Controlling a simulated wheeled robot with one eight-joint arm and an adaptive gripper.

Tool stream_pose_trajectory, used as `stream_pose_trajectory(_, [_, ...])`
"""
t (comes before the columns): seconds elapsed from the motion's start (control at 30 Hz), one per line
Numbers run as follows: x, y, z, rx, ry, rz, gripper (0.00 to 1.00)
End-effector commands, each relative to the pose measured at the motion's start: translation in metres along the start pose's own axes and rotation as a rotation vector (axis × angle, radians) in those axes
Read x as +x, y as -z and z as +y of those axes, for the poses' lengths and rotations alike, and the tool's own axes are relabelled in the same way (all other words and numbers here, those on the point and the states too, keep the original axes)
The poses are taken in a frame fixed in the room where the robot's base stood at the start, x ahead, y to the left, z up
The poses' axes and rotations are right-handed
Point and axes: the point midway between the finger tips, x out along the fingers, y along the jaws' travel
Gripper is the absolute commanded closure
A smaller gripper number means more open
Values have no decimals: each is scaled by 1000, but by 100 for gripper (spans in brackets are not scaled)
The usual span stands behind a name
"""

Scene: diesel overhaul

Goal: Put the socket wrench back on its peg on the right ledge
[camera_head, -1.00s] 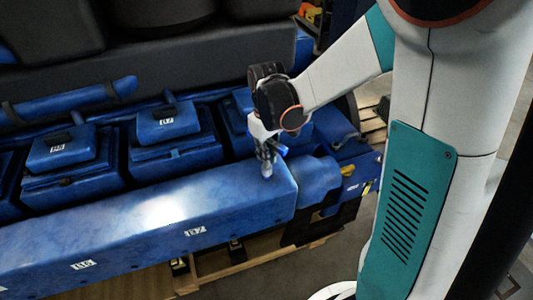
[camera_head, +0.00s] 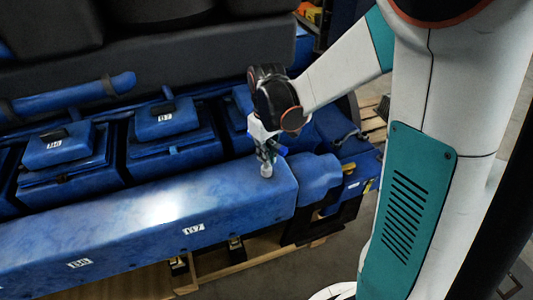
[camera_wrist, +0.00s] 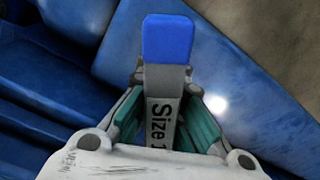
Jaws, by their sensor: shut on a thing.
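The socket wrench (camera_wrist: 165,100) is in my gripper (camera_wrist: 165,128). In the wrist view it shows a grey body marked "Size 1", with the rest of the marking cut off, and a blue end (camera_wrist: 167,40) pointing away. The green-lined fingers close on the grey body from both sides. In the head view my gripper (camera_head: 268,153) points down at the right end of the long blue ledge (camera_head: 130,237). A pale tip (camera_head: 266,171) below it is at or just over the ledge top; I cannot tell if they touch. I cannot make out a peg.
Blue engine covers (camera_head: 168,120) stand in a row behind the ledge, with a blue bar (camera_head: 75,97) above them. A rounded blue part (camera_head: 318,178) adjoins the ledge's right end. Wooden pallet boards (camera_head: 235,262) lie below.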

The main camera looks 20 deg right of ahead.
Motion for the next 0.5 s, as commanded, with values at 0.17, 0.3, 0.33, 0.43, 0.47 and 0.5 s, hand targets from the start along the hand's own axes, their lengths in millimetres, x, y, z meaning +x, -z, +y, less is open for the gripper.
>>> stream_pose_trajectory(0.17, [7,0,0,0,0,0,100])
stream_pose_trajectory(0.3, [6,0,0,0,0,0,68])
stream_pose_trajectory(0.33, [6,0,0,0,0,0,68])
stream_pose_trajectory(0.43, [6,0,0,0,0,0,68])
stream_pose_trajectory(0.47, [6,0,0,0,0,0,68])
stream_pose_trajectory(0.5, [6,0,0,0,0,0,68])
